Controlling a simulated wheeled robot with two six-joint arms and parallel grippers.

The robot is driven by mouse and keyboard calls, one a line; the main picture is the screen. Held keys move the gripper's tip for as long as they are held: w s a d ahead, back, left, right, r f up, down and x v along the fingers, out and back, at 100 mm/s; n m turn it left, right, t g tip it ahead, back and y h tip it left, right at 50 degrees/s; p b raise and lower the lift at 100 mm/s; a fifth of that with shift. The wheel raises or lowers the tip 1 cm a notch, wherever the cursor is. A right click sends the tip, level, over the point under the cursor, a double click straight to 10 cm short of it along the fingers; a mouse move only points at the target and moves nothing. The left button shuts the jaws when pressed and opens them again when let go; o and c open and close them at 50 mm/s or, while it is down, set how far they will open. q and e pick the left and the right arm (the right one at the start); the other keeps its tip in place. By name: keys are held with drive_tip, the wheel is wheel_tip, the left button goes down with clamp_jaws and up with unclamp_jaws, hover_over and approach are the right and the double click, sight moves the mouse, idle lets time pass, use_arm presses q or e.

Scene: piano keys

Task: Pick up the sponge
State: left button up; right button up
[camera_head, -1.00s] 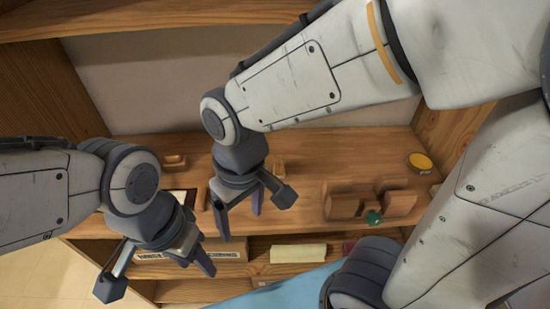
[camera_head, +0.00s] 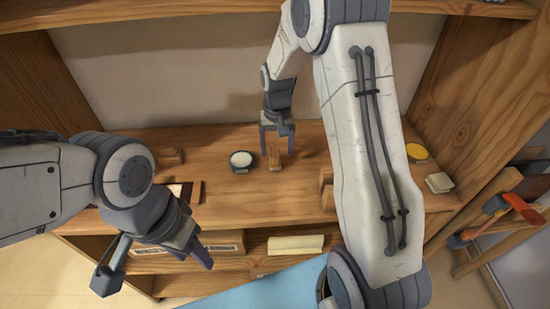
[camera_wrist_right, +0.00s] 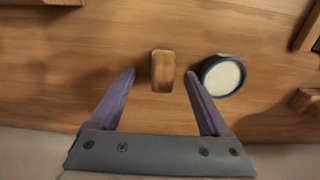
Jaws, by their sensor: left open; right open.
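A small tan-brown block (camera_head: 274,163), likely the sponge, stands on the wooden shelf near the back; I cannot be sure of what it is. In the right wrist view the block (camera_wrist_right: 163,72) lies between the fingertips, with a gap on each side. My right gripper (camera_head: 277,148) is open, pointing down over the block and not closed on it. My left gripper (camera_head: 155,266) is open and empty at the front left, in front of the shelf edge.
A round dark-rimmed dish (camera_head: 241,161) with white contents sits just left of the block, close to a right finger in the wrist view. A yellow round item (camera_head: 417,152) and a pale block (camera_head: 439,183) lie at the right. A pale yellow item (camera_head: 295,245) lies on the lower shelf.

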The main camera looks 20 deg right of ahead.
sight(275, 159)
wheel_tip(275, 159, down, 5)
drive_tip(key=shift+w+a+f+p, duration=0.1)
drive_tip(key=shift+a+p, duration=0.05)
drive_tip(key=shift+p, duration=0.45)
drive_tip(key=shift+c, duration=0.3)
clamp_jaws()
